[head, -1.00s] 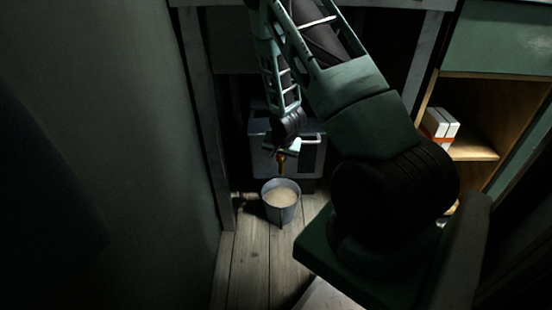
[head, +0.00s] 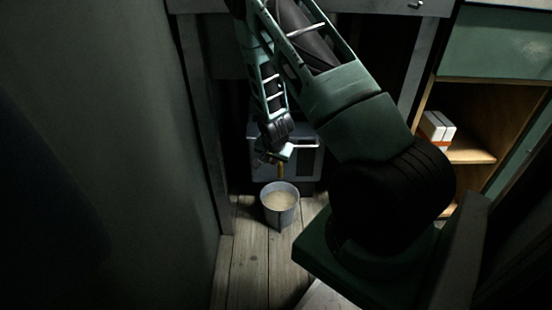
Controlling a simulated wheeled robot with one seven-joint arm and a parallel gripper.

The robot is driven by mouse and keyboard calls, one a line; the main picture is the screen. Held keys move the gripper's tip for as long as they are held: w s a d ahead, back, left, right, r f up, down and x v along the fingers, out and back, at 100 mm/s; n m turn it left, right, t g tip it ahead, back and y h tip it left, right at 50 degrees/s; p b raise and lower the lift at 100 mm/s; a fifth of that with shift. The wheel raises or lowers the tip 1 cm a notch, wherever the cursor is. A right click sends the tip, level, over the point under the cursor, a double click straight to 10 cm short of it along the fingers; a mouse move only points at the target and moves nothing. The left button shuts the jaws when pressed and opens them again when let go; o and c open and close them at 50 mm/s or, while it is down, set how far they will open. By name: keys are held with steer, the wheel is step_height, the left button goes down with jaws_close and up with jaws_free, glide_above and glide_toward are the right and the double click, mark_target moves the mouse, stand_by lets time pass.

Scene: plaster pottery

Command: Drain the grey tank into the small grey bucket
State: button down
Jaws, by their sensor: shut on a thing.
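The grey tank (head: 311,165) is a boxy thing low under the bench, partly hidden by my arm. The small grey bucket (head: 281,217) stands upright on the floor in front of it. Pale cloudy liquid (head: 279,201) shows inside the bucket, below its rim. My gripper (head: 270,159) is at the tank's front, just above the bucket. It is shut on a small part there, which looks like the tank's tap; the fingers hide most of it. A thin brownish-orange spout or stream (head: 281,172) shows below the gripper, over the bucket; I cannot tell which it is.
A dark wall (head: 110,150) fills the left. Grey bench legs (head: 204,130) frame the recess. A wooden shelf unit (head: 470,150) with white and orange boxes (head: 437,128) stands at the right. The plank floor (head: 255,262) before the bucket is clear.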

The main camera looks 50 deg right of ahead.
steer(key=shift+w+a+m+g+h+p, duration=0.2)
steer(key=shift+w+m+g+h+p, duration=0.15)
steer(key=shift+w+m+p, duration=0.65)
steer(key=shift+w+a+m+g+h+p, duration=0.25)
steer(key=shift+w+m+g+p, duration=0.35)
steer(key=shift+m, duration=0.6)
steer(key=shift+w, duration=0.2)
steer(key=c, duration=1.5)
jaws_free()
steer(key=shift+o, duration=0.2)
steer(key=p+v, duration=0.7)
steer(key=v, duration=1)
steer(key=shift+s+r, duration=0.15)
steer(key=shift+s, duration=0.05)
steer(key=shift+c, duration=0.3)
